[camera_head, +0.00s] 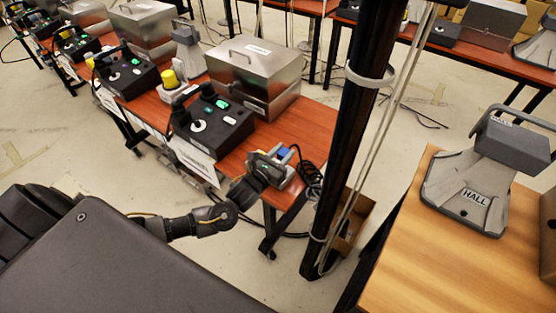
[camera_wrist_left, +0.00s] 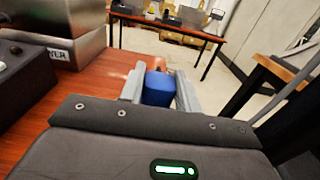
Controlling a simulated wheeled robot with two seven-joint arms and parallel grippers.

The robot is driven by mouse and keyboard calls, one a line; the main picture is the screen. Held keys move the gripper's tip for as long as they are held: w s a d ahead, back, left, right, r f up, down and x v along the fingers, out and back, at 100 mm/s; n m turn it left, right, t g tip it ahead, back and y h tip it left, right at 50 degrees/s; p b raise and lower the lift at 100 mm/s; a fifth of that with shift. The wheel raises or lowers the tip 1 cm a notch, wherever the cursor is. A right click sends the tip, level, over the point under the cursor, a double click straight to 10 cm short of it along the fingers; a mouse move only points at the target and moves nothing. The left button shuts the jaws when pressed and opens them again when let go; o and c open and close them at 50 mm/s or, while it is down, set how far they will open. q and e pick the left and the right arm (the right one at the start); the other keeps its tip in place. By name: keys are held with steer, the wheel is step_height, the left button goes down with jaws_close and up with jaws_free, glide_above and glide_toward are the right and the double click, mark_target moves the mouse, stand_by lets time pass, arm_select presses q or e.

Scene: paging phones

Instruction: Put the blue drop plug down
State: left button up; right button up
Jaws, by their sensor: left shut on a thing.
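The blue drop plug (camera_wrist_left: 159,88) sits between the two grey fingers of my left gripper (camera_wrist_left: 160,90) in the left wrist view. The fingers are shut on it from both sides. In the head view, my left gripper (camera_head: 280,160) is at the front right corner of the red-brown table (camera_head: 262,135), and a small bit of the blue plug (camera_head: 284,152) shows there. I cannot tell whether the plug touches the tabletop; its lower part is hidden. My right gripper is in neither view.
A black phone unit (camera_head: 214,124) and a metal box (camera_head: 255,72) stand left of the gripper. A dark post (camera_head: 352,130) with cables rises just right of the table. A wooden table (camera_head: 440,255) with a grey HALL stand (camera_head: 465,195) is at the right.

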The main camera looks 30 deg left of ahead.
mark_target(278, 155)
arm_select(q)
steer(key=f, duration=0.1)
steer(key=w+a+f, duration=0.1)
steer(key=f, duration=0.1)
steer(key=w+a+f, duration=0.1)
steer(key=shift+w+a+f, duration=0.15)
steer(key=shift+a+f, duration=0.1)
steer(key=shift+f, duration=0.1)
steer(key=shift+w+a+f, duration=0.2)
steer(key=shift+a+f, duration=0.1)
steer(key=shift+f, duration=0.1)
step_height(278, 155, down, 3)
steer(key=shift+d+r+p, duration=0.1)
steer(key=shift+r+p, duration=0.1)
steer(key=shift+p, duration=0.25)
steer(key=shift+f, duration=0.15)
steer(key=shift+f+b, duration=0.3)
steer(key=shift+f, duration=0.05)
steer(key=o, duration=1)
steer(key=shift+r, duration=0.1)
steer(key=shift+c, duration=0.2)
